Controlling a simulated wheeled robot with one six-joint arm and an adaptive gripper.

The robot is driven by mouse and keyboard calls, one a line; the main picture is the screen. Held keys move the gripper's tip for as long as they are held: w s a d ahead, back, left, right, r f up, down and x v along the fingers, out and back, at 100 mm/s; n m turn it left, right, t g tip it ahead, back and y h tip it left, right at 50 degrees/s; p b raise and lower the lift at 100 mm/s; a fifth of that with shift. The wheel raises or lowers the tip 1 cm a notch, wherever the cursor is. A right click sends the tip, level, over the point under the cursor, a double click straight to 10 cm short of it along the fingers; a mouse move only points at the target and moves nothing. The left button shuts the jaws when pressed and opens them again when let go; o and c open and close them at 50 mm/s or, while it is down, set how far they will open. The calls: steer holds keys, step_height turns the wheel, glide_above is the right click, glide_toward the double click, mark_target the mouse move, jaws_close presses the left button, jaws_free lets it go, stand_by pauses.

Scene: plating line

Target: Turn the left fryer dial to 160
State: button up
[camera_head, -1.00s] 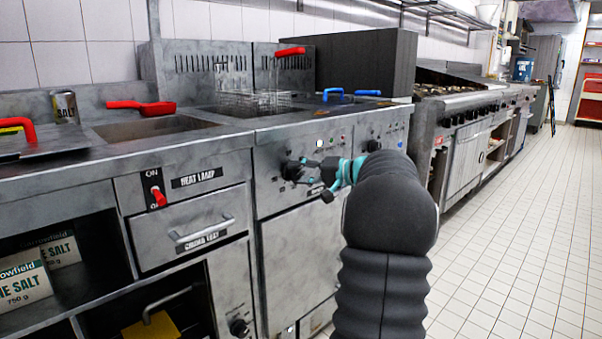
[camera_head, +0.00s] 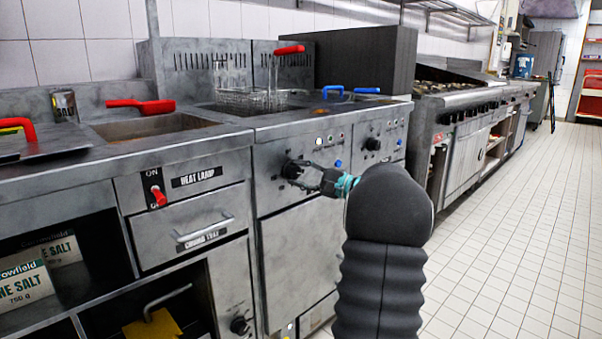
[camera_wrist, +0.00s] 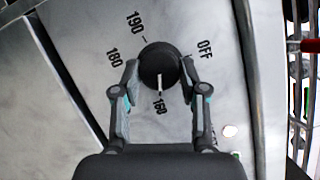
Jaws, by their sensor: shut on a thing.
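The left fryer dial (camera_head: 291,171) is a black knob on the steel front panel below the fryer with the wire basket. In the wrist view the dial (camera_wrist: 158,62) carries a white pointer line, which points down at the printed 160. The marks 180, 190 and OFF stand around the left, top and right of it. My gripper (camera_head: 300,173) is at the panel. In the wrist view my gripper (camera_wrist: 158,70) has one finger on each side of the dial and is shut on it. The finger pads partly hide the dial's sides.
A second black dial (camera_head: 372,144) sits to the right on the panel. Indicator lamps (camera_head: 319,141) lie above and right of the left dial. A heat lamp switch (camera_head: 158,196) and the crumb tray drawer (camera_head: 192,229) are to the left. The tiled floor (camera_head: 500,240) at right is clear.

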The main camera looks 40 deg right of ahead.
steer(key=shift+w+a+r, duration=0.1)
stand_by(0.5)
steer(key=o, duration=1)
steer(key=shift+c, duration=0.2)
steer(key=shift+o, duration=0.9)
steer(key=shift+w+a, duration=0.15)
steer(key=shift+d, duration=0.2)
steer(key=v, duration=1.2)
steer(key=shift+a, duration=0.1)
